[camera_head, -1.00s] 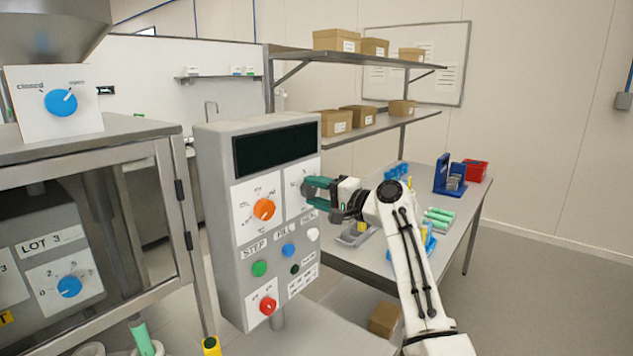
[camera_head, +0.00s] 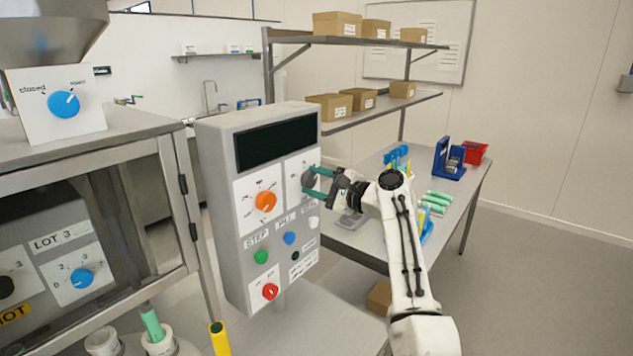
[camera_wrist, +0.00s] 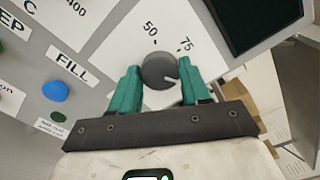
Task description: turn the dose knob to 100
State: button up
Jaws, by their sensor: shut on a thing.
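The dose knob is a small grey round knob (camera_wrist: 160,70) in the wrist view, with the labels 50 and 75 on the white plate around it. The 100 label is not visible.
An orange knob (camera_head: 265,202) sits left of the dose knob. Below are a green button (camera_head: 261,257), a blue button (camera_head: 289,238), a white button (camera_head: 313,223) and a red knob (camera_head: 270,291). A dark display (camera_head: 275,143) is above. A worktable stands at right.

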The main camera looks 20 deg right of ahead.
jog(key=shift+d+f, duration=0.1)
jog(key=shift+d, duration=0.05)
jog(key=o, duration=0.8)
jog(key=shift+o, duration=1.3)
jog(key=b+v, duration=0.2)
jog(key=v, duration=0.8)
jog(key=shift+s+d+b, duration=0.2)
jog(key=shift+s+b, duration=0.1)
jog(key=shift+b, duration=0.05)
